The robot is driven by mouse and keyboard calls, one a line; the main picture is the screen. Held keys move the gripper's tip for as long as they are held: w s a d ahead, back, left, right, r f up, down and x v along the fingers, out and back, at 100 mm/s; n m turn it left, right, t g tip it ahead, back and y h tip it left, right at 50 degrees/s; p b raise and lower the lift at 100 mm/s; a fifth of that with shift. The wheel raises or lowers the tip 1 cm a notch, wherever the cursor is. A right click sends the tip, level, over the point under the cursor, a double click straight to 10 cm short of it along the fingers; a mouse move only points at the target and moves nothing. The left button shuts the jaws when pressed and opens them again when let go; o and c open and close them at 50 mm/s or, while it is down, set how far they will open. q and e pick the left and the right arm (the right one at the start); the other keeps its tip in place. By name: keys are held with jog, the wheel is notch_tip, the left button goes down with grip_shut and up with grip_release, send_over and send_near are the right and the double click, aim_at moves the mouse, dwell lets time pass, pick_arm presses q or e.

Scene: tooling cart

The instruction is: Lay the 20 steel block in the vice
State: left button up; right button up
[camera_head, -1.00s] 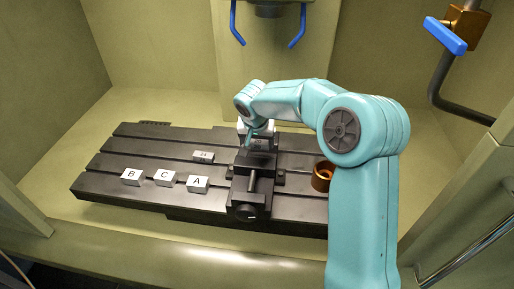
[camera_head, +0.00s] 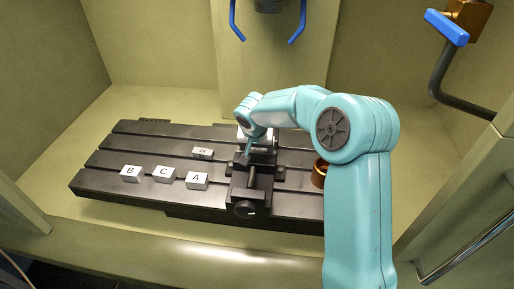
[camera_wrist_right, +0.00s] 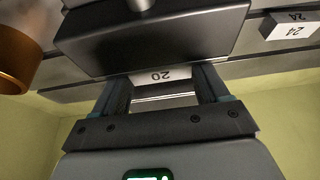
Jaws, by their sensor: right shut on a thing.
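The 20 steel block (camera_wrist_right: 160,76) shows in the right wrist view between the fingers of my right gripper (camera_wrist_right: 160,92), its number upside down. My right gripper is shut on it. A dark vice jaw (camera_wrist_right: 150,40) lies right against the block's edge in that view; I cannot tell whether the block touches it or how deep it sits. In the head view the black vice (camera_head: 245,190) stands mid-table, and my right gripper (camera_head: 257,149) reaches down at its far end, partly hiding the block. My left gripper is not in view.
A small 24 block (camera_head: 203,152) lies left of the vice. White blocks B (camera_head: 131,174), C (camera_head: 164,174) and A (camera_head: 197,181) line the slotted table (camera_head: 110,195). A copper cup (camera_head: 319,174) stands right of the vice, partly behind my arm.

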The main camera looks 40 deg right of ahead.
jog(key=shift+f, duration=0.1)
jog(key=o, duration=1.4)
jog(key=shift+w, duration=0.15)
jog(key=shift+r+p, duration=0.35)
jog(key=shift+p, duration=0.05)
jog(key=shift+r+p, duration=0.5)
jog(key=shift+p, duration=0.25)
jog(key=b+v, duration=0.2)
jog(key=v, duration=0.9)
jog(key=shift+s+a+r, duration=0.15)
jog(key=shift+s+r, duration=0.1)
